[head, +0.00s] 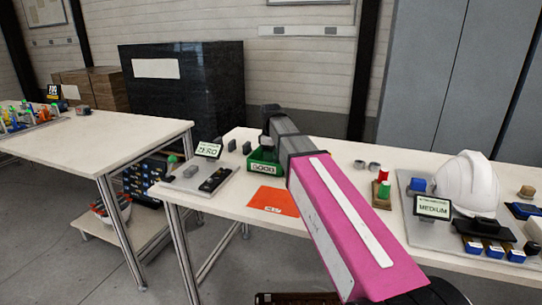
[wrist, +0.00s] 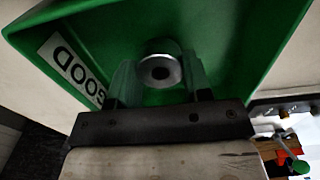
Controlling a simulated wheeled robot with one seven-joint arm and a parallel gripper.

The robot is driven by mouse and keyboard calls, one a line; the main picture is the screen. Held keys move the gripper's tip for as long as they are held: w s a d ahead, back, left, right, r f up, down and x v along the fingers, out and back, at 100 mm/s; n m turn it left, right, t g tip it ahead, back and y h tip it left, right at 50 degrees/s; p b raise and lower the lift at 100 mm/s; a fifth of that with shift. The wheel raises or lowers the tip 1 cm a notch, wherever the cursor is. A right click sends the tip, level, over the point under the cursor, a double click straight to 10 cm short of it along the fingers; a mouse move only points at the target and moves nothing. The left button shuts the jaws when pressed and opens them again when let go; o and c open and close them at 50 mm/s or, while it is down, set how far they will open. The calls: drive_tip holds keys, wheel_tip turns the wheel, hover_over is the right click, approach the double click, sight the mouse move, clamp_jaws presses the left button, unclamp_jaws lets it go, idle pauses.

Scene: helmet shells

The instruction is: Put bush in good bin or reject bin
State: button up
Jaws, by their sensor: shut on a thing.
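The bush (wrist: 160,72) is a small grey metal ring with a dark hole, held between the fingers of my gripper (wrist: 158,82) in the wrist view. My gripper is shut on it. Behind and around it is the green good bin (wrist: 230,22), whose GOOD label shows at the left. In the head view the good bin (head: 262,168) stands on the table, partly hidden by my pink and grey arm. The bush is hidden there. I cannot tell whether the bush touches the bin floor. No bin marked reject is readable.
An orange-red sheet (head: 272,201) lies in front of the good bin. A grey plate with a ZERO display (head: 208,150) is to its left. Two grey rings (head: 366,165), a red-and-green block (head: 382,188) and a white helmet (head: 467,184) stand to the right.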

drive_tip(key=shift+f, duration=0.35)
drive_tip(key=o, duration=1)
drive_tip(key=shift+o, duration=0.2)
drive_tip(key=shift+r, duration=0.1)
